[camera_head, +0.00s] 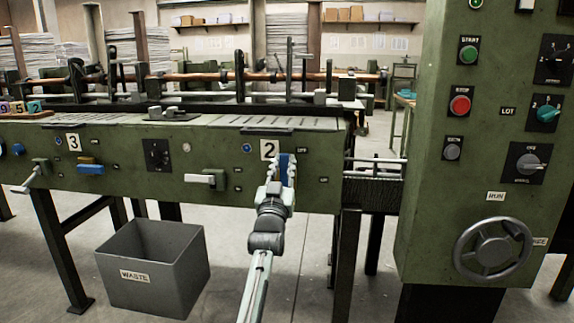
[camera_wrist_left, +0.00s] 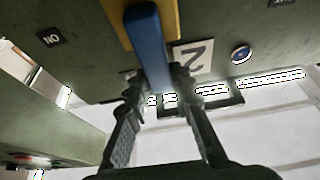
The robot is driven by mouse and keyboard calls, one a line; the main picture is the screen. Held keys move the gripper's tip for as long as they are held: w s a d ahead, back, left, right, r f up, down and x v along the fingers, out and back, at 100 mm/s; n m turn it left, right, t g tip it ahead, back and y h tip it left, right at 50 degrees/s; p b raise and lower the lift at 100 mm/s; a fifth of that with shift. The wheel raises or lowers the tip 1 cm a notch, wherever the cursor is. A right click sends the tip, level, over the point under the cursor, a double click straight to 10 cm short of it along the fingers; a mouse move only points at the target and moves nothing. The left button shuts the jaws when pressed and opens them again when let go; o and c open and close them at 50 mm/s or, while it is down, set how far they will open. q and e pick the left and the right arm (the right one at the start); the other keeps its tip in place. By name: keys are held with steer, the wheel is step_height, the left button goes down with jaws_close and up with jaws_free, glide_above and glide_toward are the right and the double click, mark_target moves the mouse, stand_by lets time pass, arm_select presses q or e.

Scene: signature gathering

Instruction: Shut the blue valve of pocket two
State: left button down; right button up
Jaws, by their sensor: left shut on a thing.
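The blue valve (camera_head: 285,163) of pocket two has its handle upright, beside and just below the "2" plate (camera_head: 269,150) on the green machine front. My left gripper (camera_head: 282,172) reaches up from below with one finger on each side of this handle and is shut on it. In the left wrist view, the blue handle (camera_wrist_left: 150,45) runs between the two fingers, in front of a yellow plate (camera_wrist_left: 118,22). The fingers hide part of the handle's lower end. My right gripper is in neither view.
Pocket three, under its "3" plate (camera_head: 73,142), has a blue handle (camera_head: 90,169) lying level. A white lever (camera_head: 200,178) sticks out left of my gripper. A grey waste bin (camera_head: 153,270) stands on the floor. A green control cabinet (camera_head: 430,150) stands at right.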

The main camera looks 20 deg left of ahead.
arm_select(q)
steer(key=shift+a, duration=0.1)
stand_by(0.3)
steer(key=c, duration=1.3)
jaws_free()
